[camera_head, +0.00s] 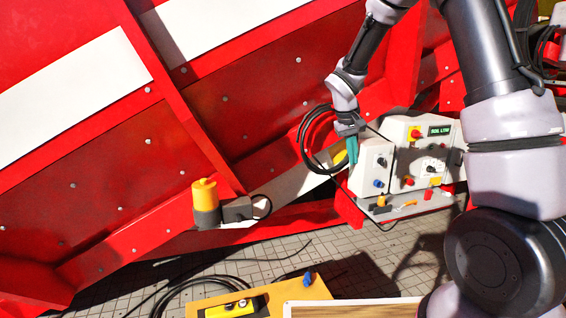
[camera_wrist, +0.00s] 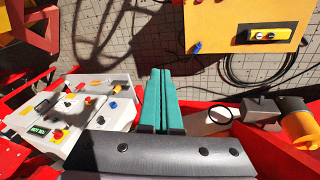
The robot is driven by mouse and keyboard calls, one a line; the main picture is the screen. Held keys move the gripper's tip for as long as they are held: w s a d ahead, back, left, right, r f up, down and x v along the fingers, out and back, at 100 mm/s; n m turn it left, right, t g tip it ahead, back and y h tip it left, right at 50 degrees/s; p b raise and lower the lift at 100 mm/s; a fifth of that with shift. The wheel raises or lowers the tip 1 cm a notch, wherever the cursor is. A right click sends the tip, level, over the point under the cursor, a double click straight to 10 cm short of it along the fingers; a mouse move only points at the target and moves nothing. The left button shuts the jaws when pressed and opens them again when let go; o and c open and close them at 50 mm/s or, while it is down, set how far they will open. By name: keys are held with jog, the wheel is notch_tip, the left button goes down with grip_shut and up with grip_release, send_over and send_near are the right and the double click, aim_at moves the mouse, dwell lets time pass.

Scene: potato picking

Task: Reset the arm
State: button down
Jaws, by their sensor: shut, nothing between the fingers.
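My arm reaches in from the right of the head view, with my gripper (camera_head: 352,158) hanging beside the left face of a white control box (camera_head: 376,172). In the wrist view the two teal fingers of my gripper (camera_wrist: 160,72) lie side by side, closed together with nothing between them. The control box with its buttons and knobs (camera_wrist: 95,118) is just left of the fingers in that view. I cannot tell whether the fingers touch the box.
A red machine frame (camera_head: 120,170) fills the left and back. An orange-topped grey unit (camera_head: 205,200) sits on its ledge. Black cable (camera_head: 318,135) loops behind my gripper. Tiled floor lies between.

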jog(key=s+d+r+m+t+y, duration=0.1)
jog(key=s+d+r+m+y, duration=0.15)
jog(key=s+r, duration=0.65)
jog(key=s+r+m+t+y, duration=0.1)
jog(key=s+r+t, duration=0.1)
jog(key=s+r, duration=0.3)
jog(key=s+r+m+t+y, duration=0.1)
jog(key=s+r, duration=0.4)
jog(key=s, duration=0.8)
jog(key=shift+s+d+r+m+t, duration=0.25)
jog(key=shift+d+r+m+t, duration=0.1)
jog(key=shift+t, duration=0.35)
jog(key=shift+d, duration=0.15)
